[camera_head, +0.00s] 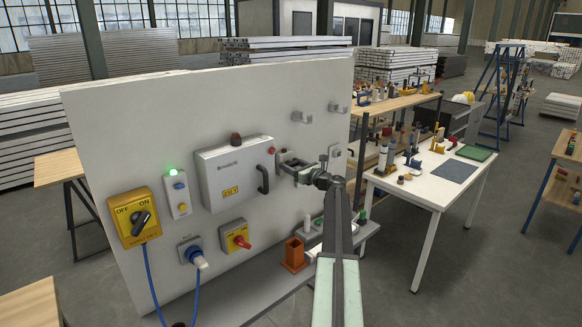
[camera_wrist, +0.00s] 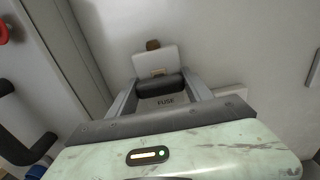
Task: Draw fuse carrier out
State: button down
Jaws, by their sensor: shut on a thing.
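The fuse carrier has a dark grip bar (camera_wrist: 160,85) between my jaws in the wrist view, beside a label reading FUSE. My gripper (camera_head: 297,170) is shut on it at the right of the grey electrical box (camera_head: 234,172) on the upright panel. A pale block with brown metal tabs (camera_wrist: 156,60) shows just beyond the bar in the wrist view. The small fuse unit (camera_head: 282,157) is partly hidden by my gripper in the head view. I cannot tell whether the carrier is seated or clear of its base.
The grey box's black handle (camera_head: 263,179) stands out close to the left of my gripper. A yellow OFF/ON switch (camera_head: 138,217), a red knob on yellow (camera_head: 236,238) and hooks (camera_head: 301,117) are on the panel (camera_head: 100,115). A shelf below holds an orange holder (camera_head: 293,254).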

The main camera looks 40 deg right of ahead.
jog(key=s, duration=0.3)
jog(key=shift+a, duration=0.15)
jog(key=shift+f, duration=0.1)
jog(key=shift+c, duration=2.4)
grip_release()
jog(key=shift+o, duration=0.2)
jog(key=shift+s, duration=0.1)
send_near(294, 166)
jog(key=shift+a, duration=0.15)
